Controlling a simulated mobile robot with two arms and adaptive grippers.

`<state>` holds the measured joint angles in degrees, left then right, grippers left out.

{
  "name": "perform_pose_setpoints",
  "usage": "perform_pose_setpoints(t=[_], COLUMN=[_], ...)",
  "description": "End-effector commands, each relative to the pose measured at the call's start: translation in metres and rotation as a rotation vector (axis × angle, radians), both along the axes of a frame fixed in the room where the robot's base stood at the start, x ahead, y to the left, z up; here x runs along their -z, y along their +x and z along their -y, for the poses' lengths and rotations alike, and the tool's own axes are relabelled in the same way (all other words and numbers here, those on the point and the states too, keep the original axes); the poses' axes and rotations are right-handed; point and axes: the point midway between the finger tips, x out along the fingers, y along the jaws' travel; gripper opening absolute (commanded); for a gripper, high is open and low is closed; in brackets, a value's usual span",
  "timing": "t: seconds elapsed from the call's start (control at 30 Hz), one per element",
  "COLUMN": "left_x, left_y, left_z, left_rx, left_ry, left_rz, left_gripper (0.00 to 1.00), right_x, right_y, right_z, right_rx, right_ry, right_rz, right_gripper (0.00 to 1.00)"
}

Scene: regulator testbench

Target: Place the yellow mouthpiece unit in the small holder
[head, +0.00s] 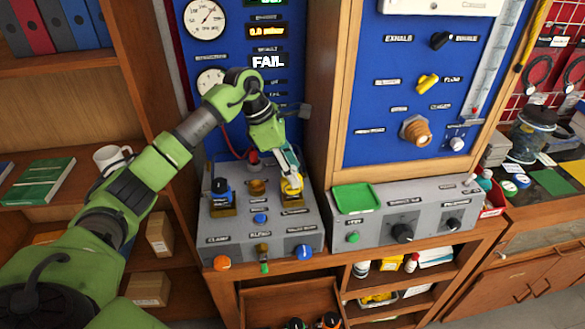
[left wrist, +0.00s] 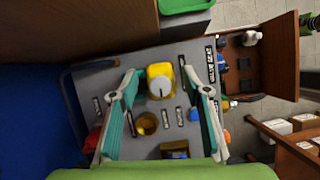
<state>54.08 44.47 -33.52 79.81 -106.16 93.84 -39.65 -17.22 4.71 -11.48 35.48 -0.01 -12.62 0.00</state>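The yellow mouthpiece unit (head: 292,184) with a pale round top stands at the right of the grey console (head: 262,236). It also shows in the left wrist view (left wrist: 160,70). My left gripper (head: 289,165) is over it, pointing down. In the left wrist view the fingers (left wrist: 160,88) are spread wide, one on each side of the unit and apart from it. A small brass cup (head: 257,187) sits mid-console and may be the small holder; it looks empty in the left wrist view (left wrist: 147,124). My right gripper is not in view.
A black-and-blue regulator part (head: 221,187) stands on a brass block at the console's left. A red part (head: 253,157) is at its back. A second grey console with a green tray (head: 356,198) stands to the right, past a wooden divider. The panel display reads FAIL (head: 268,62).

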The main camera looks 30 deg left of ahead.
Motion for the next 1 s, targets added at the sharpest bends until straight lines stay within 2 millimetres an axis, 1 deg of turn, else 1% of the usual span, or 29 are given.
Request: perform_pose_setpoints(t=[0.27, 0.33, 0.43, 0.57, 0.8, 0.9, 1.0], left_x=[-0.001, -0.004, -0.011, -0.032, -0.081, -0.096, -0.106], left_y=[0.000, 0.000, -0.001, -0.006, -0.017, -0.020, -0.022], left_z=[0.000, 0.000, -0.004, -0.012, -0.030, -0.035, -0.039], left_rx=[0.000, 0.000, -0.001, -0.001, -0.003, -0.002, 0.000], left_ry=[0.000, 0.000, 0.001, 0.001, 0.000, 0.000, 0.000], left_rz=[-0.001, -0.001, 0.003, 0.006, 0.004, 0.003, 0.001], left_gripper=[0.43, 0.43, 0.43, 0.43, 0.43, 0.43, 0.43], right_x=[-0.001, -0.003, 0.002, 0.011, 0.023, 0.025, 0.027], right_y=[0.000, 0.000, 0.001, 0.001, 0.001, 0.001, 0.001], right_z=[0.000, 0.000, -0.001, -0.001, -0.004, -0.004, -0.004], right_rx=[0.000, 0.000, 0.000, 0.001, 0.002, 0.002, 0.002], right_ry=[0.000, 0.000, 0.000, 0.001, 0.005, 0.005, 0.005], right_rz=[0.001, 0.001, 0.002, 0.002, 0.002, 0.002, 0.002], right_gripper=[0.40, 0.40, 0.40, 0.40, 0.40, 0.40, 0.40])
